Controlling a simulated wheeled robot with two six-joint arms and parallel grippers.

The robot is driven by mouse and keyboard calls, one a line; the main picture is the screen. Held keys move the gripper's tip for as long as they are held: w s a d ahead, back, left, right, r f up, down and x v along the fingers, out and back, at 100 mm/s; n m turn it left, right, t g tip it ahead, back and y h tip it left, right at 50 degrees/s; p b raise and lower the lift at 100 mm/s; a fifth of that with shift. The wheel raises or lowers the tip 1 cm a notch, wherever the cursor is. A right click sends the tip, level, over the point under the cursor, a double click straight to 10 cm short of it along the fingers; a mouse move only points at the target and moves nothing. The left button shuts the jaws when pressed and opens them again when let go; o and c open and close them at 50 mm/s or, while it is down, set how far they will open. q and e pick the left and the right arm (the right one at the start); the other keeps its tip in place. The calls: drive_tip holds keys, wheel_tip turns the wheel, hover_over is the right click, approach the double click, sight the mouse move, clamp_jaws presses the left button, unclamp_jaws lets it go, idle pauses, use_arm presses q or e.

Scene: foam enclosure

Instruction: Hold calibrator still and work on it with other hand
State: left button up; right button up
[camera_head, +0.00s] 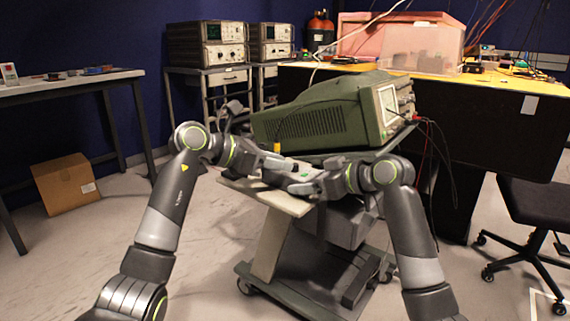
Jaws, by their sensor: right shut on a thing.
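A large green instrument with vents and a pale front panel (310,125) sits on the cart. I cannot tell whether it is the calibrator. My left gripper (273,163) reaches in from the left, in front of this instrument; its fingers are too small and dark to read. My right gripper (299,181) comes in from the right, just below and right of the left one. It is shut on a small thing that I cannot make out. The two grippers are close together, and a yellow bit (277,148) shows just above them.
The wheeled cart (300,292) stands between my arms. A black bench with a yellow top (490,85) is behind right, with a black chair (540,205) beside it. A grey table (65,85) and cardboard box (65,184) are at left. Cables hang from the green instrument's front.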

sight(295, 167)
use_arm(q)
drive_tip(key=shift+x, duration=1.2)
clamp_jaws()
